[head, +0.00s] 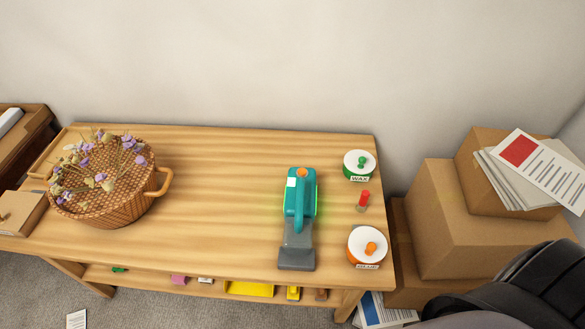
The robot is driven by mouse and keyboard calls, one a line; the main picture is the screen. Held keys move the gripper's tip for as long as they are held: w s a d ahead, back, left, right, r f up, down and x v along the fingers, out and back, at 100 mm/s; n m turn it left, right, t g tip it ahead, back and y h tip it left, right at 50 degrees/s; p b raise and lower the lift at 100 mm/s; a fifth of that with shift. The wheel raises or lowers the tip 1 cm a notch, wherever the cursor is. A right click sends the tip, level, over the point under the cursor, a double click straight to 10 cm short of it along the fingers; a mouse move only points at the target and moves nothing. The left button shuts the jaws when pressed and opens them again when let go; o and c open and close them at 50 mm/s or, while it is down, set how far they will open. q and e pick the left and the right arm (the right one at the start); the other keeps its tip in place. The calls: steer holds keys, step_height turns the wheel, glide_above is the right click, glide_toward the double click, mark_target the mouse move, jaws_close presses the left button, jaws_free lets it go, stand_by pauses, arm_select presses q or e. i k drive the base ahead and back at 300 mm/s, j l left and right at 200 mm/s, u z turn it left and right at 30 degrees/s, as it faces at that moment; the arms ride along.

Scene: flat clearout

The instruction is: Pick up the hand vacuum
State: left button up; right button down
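The hand vacuum (298,215) lies on the wooden table (223,190), right of the middle. It has a teal body with a handle, an orange button at the far end and a grey nozzle pointing to the table's front edge. Nothing holds it. Neither of my grippers is in view. A dark rounded part, apparently of my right arm, shows at the lower right corner, apart from the vacuum.
A wicker basket (118,207) with dried flowers stands on the left. Cardboard boxes (447,222) stand right of the table. The table's middle is clear.

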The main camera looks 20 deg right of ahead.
mark_target(297, 254)
steer(key=z, duration=0.8)
